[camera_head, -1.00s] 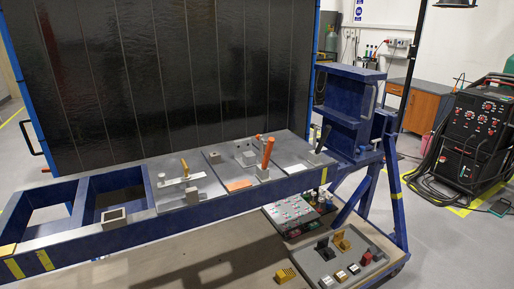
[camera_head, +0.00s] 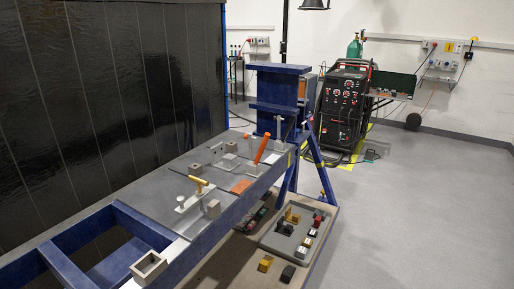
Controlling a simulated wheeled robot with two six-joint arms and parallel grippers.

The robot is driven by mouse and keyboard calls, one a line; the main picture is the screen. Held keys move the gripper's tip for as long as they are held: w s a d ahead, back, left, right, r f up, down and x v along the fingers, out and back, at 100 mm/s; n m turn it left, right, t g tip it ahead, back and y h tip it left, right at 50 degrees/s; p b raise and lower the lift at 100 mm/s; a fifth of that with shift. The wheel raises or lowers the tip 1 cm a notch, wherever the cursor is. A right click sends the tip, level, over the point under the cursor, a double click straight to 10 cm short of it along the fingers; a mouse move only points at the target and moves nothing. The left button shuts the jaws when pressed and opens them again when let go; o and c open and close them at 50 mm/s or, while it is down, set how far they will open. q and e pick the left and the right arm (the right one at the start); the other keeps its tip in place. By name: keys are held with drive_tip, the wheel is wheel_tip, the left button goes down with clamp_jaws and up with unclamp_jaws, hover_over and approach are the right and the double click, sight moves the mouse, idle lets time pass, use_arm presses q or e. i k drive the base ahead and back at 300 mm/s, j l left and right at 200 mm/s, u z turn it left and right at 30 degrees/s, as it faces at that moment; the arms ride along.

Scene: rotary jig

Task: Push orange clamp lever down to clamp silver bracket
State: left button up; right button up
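The orange clamp lever (camera_head: 262,149) stands raised and tilted on the grey plate of the blue jig frame, near its far end. A grey block (camera_head: 250,167) sits at its foot. A small grey piece (camera_head: 230,161) lies just left of it and may be the silver bracket; it is too small to be sure. A flat orange-red piece (camera_head: 241,186) lies in front of the lever. Neither of my grippers is in view, and nothing touches the lever.
A clamp with a yellow handle (camera_head: 199,184) stands nearer on the plate. A square hollow block (camera_head: 149,267) sits on the near frame edge. Below is a grey tray (camera_head: 284,244) with coloured blocks. A black welding machine (camera_head: 343,103) stands behind. The floor at right is clear.

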sight(267, 136)
drive_tip(key=u, duration=0.7)
drive_tip(key=i+l+u, duration=0.1)
drive_tip(key=l+u, duration=0.2)
drive_tip(key=u, duration=0.15)
drive_tip(key=i+l+u, duration=0.1)
drive_tip(key=l+u, duration=0.6)
drive_tip(key=u, duration=0.2)
drive_tip(key=l+u, duration=0.45)
drive_tip(key=k+j, duration=0.05)
drive_tip(key=j, duration=0.05)
